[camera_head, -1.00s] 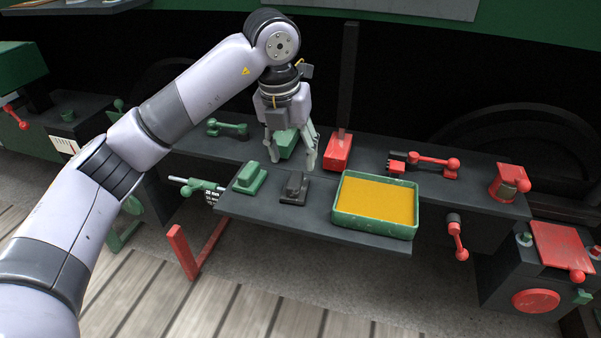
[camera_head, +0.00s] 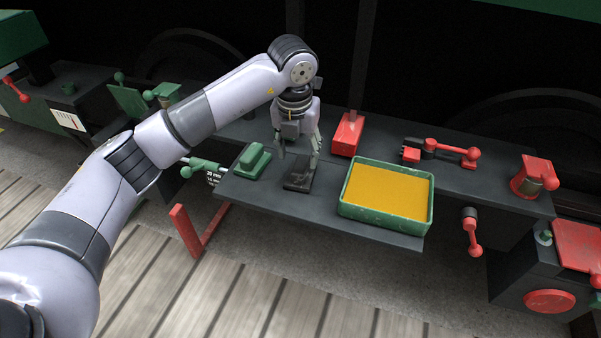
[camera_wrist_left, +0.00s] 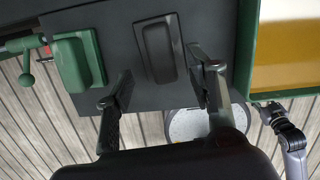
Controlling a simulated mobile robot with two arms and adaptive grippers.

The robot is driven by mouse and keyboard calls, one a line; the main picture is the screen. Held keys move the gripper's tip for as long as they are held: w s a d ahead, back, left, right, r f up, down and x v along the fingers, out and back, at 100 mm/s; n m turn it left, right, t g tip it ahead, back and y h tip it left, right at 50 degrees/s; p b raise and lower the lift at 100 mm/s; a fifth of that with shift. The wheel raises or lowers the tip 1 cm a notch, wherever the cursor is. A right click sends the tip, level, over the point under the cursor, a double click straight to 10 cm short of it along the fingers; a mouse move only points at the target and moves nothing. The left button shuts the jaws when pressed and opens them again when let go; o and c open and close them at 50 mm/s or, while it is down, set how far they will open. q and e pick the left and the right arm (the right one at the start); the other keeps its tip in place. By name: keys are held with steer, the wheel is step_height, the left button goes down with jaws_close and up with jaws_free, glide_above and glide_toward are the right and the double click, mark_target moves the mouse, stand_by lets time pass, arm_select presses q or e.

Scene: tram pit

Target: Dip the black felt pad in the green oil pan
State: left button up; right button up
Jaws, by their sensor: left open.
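The black felt pad (camera_head: 299,174), a dark block with a raised grip, lies on the dark shelf (camera_head: 330,213). It also shows in the left wrist view (camera_wrist_left: 159,52). My left gripper (camera_head: 298,160) is open above it, fingers pointing down; in the wrist view the pad appears ahead, between the lines of the two fingers. The green oil pan (camera_head: 385,219), filled with yellow oil (camera_head: 388,190), stands to the pad's right. Its edge shows at the right of the wrist view (camera_wrist_left: 246,50).
A green pad-like block (camera_head: 252,161) lies left of the black one. A red block (camera_head: 347,134) stands behind, with a dark post. A red-handled lever (camera_head: 440,152) and a red fixture (camera_head: 533,177) sit at the right. The shelf's front edge is open.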

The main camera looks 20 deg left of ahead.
mark_target(300, 164)
arm_select(q)
steer(key=f, duration=0.2)
steer(key=w+f, duration=0.1)
steer(key=f, duration=0.2)
steer(key=shift+d+f, duration=0.1)
steer(key=shift+f, duration=0.05)
steer(key=shift+w+f, duration=0.15)
steer(key=c, duration=0.9)
jaws_close()
arm_select(e)
steer(key=shift+w+r, duration=0.25)
steer(key=shift+r, duration=0.25)
steer(key=shift+w+r, duration=0.25)
steer(key=shift+r, duration=0.2)
